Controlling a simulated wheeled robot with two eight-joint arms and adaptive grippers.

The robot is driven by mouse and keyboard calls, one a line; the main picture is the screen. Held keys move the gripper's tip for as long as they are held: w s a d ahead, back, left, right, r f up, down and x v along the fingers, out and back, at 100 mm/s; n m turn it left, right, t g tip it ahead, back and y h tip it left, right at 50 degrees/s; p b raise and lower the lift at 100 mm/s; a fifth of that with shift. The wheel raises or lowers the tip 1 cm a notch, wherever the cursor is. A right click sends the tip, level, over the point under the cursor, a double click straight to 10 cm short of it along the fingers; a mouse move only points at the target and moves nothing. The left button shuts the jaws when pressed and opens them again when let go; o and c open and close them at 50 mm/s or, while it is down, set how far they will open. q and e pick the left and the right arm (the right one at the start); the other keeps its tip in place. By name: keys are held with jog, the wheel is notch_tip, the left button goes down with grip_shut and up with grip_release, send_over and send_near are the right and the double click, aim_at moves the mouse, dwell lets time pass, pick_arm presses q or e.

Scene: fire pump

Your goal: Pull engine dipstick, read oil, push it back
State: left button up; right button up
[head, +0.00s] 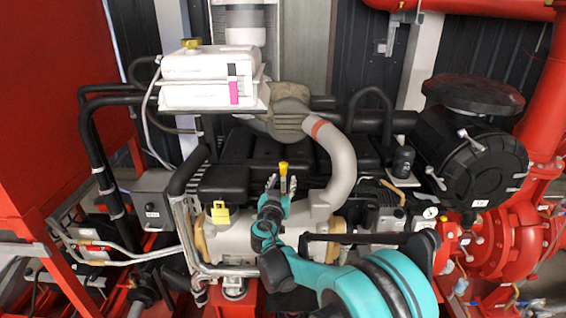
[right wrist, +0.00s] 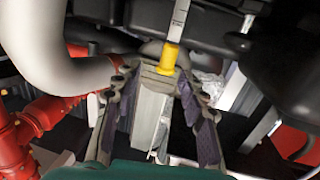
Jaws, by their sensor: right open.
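The dipstick's yellow handle (head: 283,168) stands upright above the middle of the engine in the head view. In the right wrist view the yellow handle (right wrist: 168,57) shows at the fingertips, with a pale, marked metal strip (right wrist: 180,20) running on from it. My right gripper (head: 281,184) is open, with one finger on each side of the dipstick. In the right wrist view both dark finger pads (right wrist: 163,85) show spread apart, with gaps between them and the handle. Whether either finger touches it I cannot tell. My left gripper is not in view.
A curved grey pipe (head: 340,165) rises close to the right of the dipstick. A white tank (head: 210,78) stands behind, a black round filter housing (head: 470,150) and red pump (head: 510,240) at right.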

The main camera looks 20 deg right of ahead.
aim_at(283, 170)
jog(key=shift+t, duration=0.3)
jog(key=x, duration=0.5)
jog(key=a+x, duration=0.1)
jog(key=x, duration=0.2)
jog(key=shift+w, duration=0.5)
grip_shut()
